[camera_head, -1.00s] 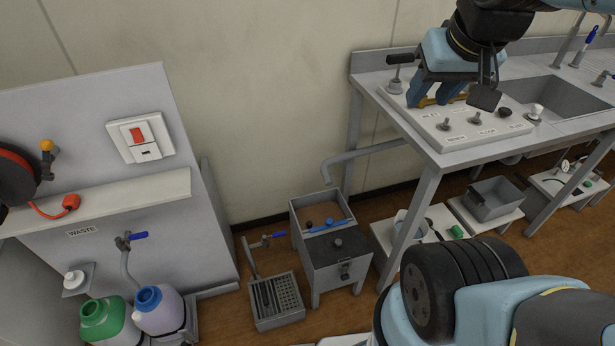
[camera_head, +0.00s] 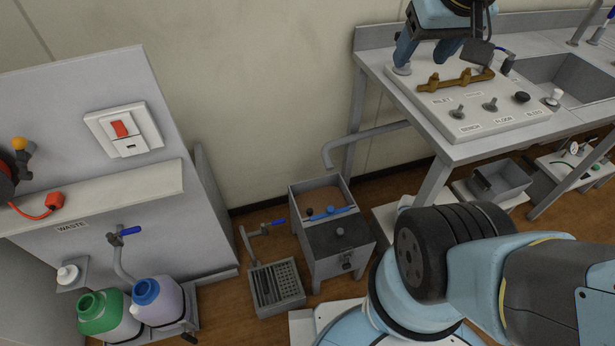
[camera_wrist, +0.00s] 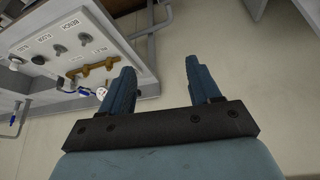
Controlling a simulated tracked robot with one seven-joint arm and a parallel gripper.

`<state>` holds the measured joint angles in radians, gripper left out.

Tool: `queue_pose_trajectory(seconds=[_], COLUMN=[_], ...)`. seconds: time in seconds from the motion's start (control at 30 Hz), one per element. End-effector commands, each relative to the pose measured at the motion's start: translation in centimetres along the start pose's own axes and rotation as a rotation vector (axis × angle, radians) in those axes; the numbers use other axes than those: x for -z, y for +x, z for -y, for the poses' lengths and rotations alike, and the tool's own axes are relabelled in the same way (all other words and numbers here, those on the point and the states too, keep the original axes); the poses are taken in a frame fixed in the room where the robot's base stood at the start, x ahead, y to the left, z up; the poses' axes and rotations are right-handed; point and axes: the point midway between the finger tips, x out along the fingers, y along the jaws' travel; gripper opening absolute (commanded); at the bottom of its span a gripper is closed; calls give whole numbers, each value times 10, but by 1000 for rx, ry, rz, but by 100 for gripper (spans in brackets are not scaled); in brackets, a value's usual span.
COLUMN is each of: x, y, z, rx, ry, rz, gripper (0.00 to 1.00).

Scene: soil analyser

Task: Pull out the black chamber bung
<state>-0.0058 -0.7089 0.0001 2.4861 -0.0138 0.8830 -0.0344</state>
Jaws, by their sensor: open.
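A metal chamber box (camera_head: 334,246) stands on the floor in the head view. A small dark knob (camera_head: 340,231) sits on its flat top, and a small dark round piece (camera_head: 309,212) and a blue-handled part lie in its open rear section. I cannot tell which of these dark pieces is the black chamber bung. My gripper (camera_head: 422,62) is open and empty, above the left end of the bench panel, well above and to the right of the box. In the wrist view its two blue fingers (camera_wrist: 160,68) are spread apart with bare wall behind them. The box is not in that view.
The white valve panel (camera_head: 470,106) carries a brass manifold (camera_head: 455,80), several knobs and labels. A slotted drain tray (camera_head: 276,287) lies left of the box. Green (camera_head: 105,318) and white (camera_head: 158,302) waste containers stand further left. My own arm fills the lower right.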

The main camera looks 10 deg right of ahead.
Motion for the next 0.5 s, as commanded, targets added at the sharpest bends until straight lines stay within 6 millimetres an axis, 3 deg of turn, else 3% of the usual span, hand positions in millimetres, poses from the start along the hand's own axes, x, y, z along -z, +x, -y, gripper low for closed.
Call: queue_pose_trajectory(seconds=[0.27,0.5], x=[52,94], y=[47,102], z=[1,4], rx=[-27,-36], ry=[-237,-477], rz=[63,115], gripper=[62,62])
